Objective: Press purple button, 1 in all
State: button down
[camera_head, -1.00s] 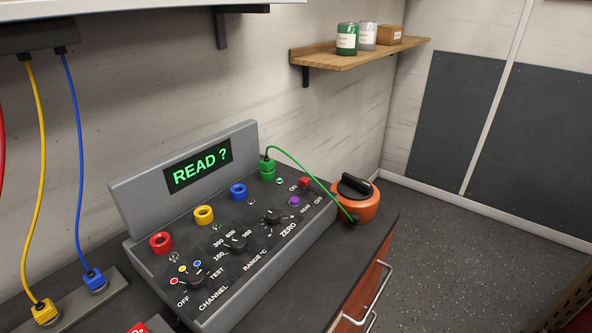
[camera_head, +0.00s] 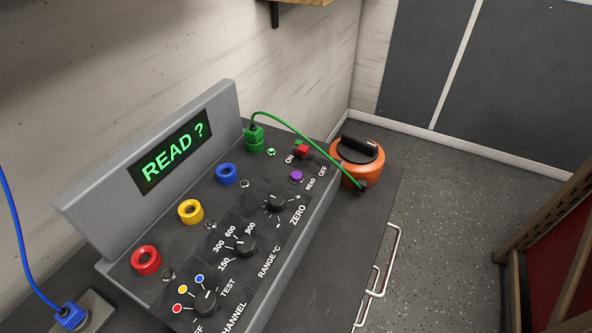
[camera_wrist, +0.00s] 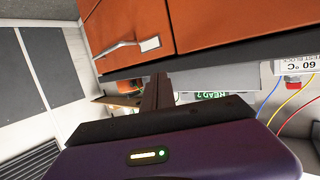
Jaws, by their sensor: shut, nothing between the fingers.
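The purple button (camera_head: 296,176) is a small round cap on the right part of the grey instrument panel (camera_head: 75,213), beside the word READ. The panel's display (camera_head: 175,152) shows "READ ?" in green. My gripper (camera_wrist: 160,80) shows only in the wrist view, its fingers shut together with nothing between them. It is apart from the panel, in front of the orange drawers (camera_wrist: 200,22) and the worktop edge. The display (camera_wrist: 212,95) shows upside down and small behind the worktop edge in the wrist view. The purple button is hidden there.
A red switch (camera_head: 302,150), a ZERO knob (camera_head: 277,203) and a green plug (camera_head: 254,138) with a green cable sit near the button. An orange pot (camera_head: 370,172) stands right of the panel. A drawer handle (camera_head: 385,275) juts out in front.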

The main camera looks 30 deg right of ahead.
jog(key=w+r+n+p, duration=0.1)
jog(key=w+r+p, duration=0.4)
jog(key=w, duration=0.5)
jog(key=w+a+r+n+g+y+p, duration=0.1)
jog(key=w+r+p, duration=0.4)
jog(key=w, duration=0.6)
jog(key=w+a+r+n+p, duration=0.1)
jog(key=w+r+n+p, duration=0.2)
jog(key=w, duration=0.7)
notch_tip(320, 180, up, 4)
jog(key=shift+w+r+g+y+p, duration=0.15)
jog(key=shift+g+y+p, duration=0.25)
jog(key=shift+p, duration=0.6)
notch_tip(320, 180, up, 6)
jog(key=w+d+n+g+y+p, duration=0.1)
jog(key=w+d+n+g+p, duration=0.1)
jog(key=n+g+p, duration=0.2)
jog(key=n, duration=0.3)
jog(key=shift+d+f+n, duration=0.15)
jog(key=shift+f+n, duration=0.1)
jog(key=shift+n, duration=0.15)
jog(key=shift+f, duration=0.1)
jog(key=b, duration=0.7)
send_over(301, 180)
notch_tip(301, 180, down, 9)
jog(key=shift+r, duration=0.15)
